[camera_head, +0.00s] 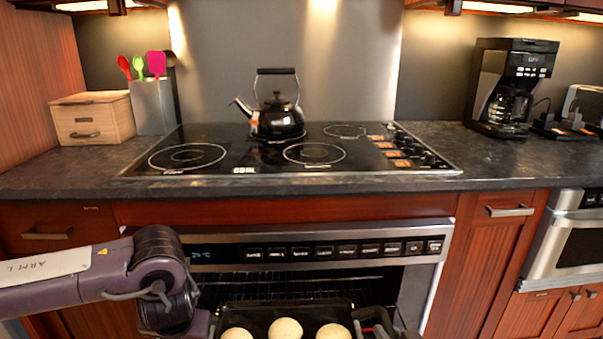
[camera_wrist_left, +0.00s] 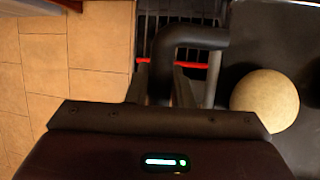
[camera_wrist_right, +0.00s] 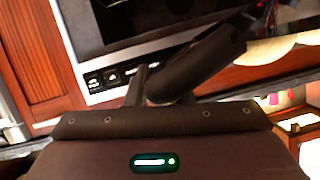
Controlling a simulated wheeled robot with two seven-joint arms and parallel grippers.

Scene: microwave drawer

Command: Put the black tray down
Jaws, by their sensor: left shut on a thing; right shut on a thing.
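The black tray (camera_head: 262,314) shows at the bottom of the head view, in front of the open oven, carrying pale round dough balls (camera_head: 285,328). The left wrist view shows its dark surface (camera_wrist_left: 262,45) with one ball (camera_wrist_left: 265,100) on it. My left gripper (camera_wrist_left: 160,85) is shut on the tray's black handle (camera_wrist_left: 195,37). My right gripper (camera_head: 375,326) is at the tray's right side; in the right wrist view (camera_wrist_right: 160,88) it is shut on a black handle bar (camera_wrist_right: 212,60). The tray's near part is cut off.
The oven (camera_head: 320,251) is open, with a wire rack (camera_head: 285,283) inside behind the tray. Above it is a dark counter (camera_head: 70,178) with a cooktop and black kettle (camera_head: 277,118). A wooden box (camera_head: 92,118) and coffee maker (camera_head: 508,85) stand at the sides.

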